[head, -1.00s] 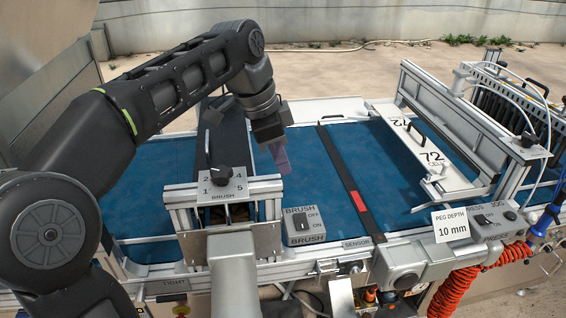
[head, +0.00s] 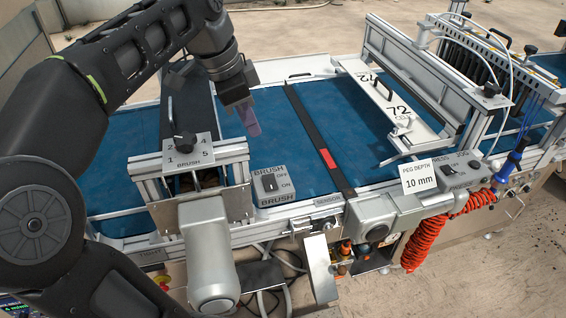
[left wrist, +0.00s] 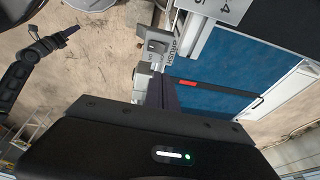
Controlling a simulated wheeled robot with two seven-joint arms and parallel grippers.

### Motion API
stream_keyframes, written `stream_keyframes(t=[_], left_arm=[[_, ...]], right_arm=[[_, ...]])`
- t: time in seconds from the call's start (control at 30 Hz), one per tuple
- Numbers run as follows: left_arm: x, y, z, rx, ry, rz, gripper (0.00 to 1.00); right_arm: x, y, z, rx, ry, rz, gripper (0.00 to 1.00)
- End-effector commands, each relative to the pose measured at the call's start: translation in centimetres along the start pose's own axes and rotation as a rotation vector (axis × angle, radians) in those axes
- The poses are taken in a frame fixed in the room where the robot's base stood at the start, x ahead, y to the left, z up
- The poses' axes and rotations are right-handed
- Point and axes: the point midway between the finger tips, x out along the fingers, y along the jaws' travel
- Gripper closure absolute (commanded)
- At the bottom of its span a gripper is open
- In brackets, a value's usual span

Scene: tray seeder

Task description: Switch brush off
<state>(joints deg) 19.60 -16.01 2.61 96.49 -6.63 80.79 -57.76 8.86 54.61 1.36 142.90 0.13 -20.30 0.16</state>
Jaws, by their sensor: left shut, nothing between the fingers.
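The brush switch (head: 272,186) is a small grey box with a dark toggle, marked OFF at the top and ON at the bottom. It sits on the machine's front rail, right of the brush speed dial (head: 186,142). I cannot tell clearly which way the toggle leans. My left gripper (head: 252,126) is shut and empty, pointing down above the blue belt, behind and apart from the switch. In the left wrist view the switch box (left wrist: 157,47) shows near the top middle. An arm that looks like my right one shows there at upper left, its gripper (left wrist: 68,33) too small to read.
The brush housing and a grey motor (head: 207,250) stand left of the switch. A dark sensor bar (head: 318,135) with a red patch crosses the blue belt (head: 290,120) on the right. A peg depth card (head: 420,178) and an orange coiled hose (head: 430,235) are further right.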

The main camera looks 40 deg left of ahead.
Motion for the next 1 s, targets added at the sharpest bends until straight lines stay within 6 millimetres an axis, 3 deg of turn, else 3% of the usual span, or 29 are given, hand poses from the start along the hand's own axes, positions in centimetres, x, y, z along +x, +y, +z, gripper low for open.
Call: stream_keyframes(t=[0.27, 0.43, 0.57, 0.67, 1.0], left_arm=[[0.2, 0.0, 0.0, 0.000, 0.000, 0.000, 1.00], [1.4, 0.0, 0.1, 0.000, 0.000, 0.000, 1.00], [3.4, 0.1, 0.1, 0.001, -0.001, 0.000, 1.00], [4.5, 0.0, 0.0, -0.001, -0.003, 0.003, 1.00], [11.1, -0.1, 0.3, -0.001, -0.002, 0.003, 1.00]], right_arm=[[0.1, 0.0, 0.0, -0.001, 0.000, 0.000, 0.64], [1.1, 0.4, -0.1, -0.002, 0.002, -0.002, 0.64], [2.6, 0.8, -0.2, -0.004, 0.005, -0.006, 0.64], [1.7, 0.5, -0.2, -0.004, 0.005, -0.006, 0.64], [1.1, 0.3, -0.2, -0.004, 0.004, -0.005, 0.64]])
